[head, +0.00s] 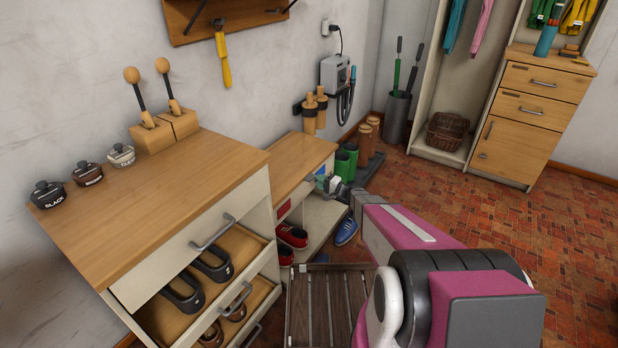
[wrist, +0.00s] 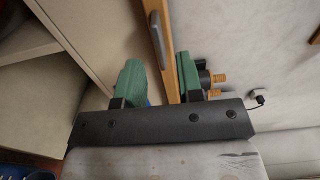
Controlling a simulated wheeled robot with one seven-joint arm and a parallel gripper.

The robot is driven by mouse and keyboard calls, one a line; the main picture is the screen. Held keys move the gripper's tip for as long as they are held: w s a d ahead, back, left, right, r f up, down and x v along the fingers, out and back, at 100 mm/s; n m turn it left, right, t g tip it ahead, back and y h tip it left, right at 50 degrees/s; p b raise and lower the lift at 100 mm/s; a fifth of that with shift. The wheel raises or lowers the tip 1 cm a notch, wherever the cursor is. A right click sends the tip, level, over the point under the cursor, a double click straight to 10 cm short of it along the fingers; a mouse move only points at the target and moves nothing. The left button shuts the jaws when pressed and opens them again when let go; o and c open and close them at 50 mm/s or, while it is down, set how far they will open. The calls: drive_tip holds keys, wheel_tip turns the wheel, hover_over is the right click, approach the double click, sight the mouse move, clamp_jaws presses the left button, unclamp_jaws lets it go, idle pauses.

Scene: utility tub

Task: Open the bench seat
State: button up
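The bench seat (head: 297,160) is a low wooden top on a white cabinet beside the taller cabinet, lying flat and closed. Its wooden edge (wrist: 166,65) with a grey handle (wrist: 157,36) shows in the wrist view. My gripper (head: 330,183) is at the bench's front right corner, below the top's level in the head view. In the wrist view my gripper (wrist: 160,82) is open, with one green finger on each side of the wooden edge. The right finger looks close to the wood and a gap shows by the left one; I cannot tell whether either touches.
Red shoes (head: 291,235) sit in the bench's open shelf. Green boots (head: 346,162) stand just beyond the bench, and a blue shoe (head: 346,231) lies on the floor. The taller cabinet (head: 150,205) with open shoe drawers is at left. A slatted wooden surface (head: 325,305) lies below my arm. The tiled floor at right is clear.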

sight(307, 176)
drive_tip(key=x, duration=0.7)
drive_tip(key=shift+s, duration=0.1)
drive_tip(key=shift+c, duration=0.3)
clamp_jaws()
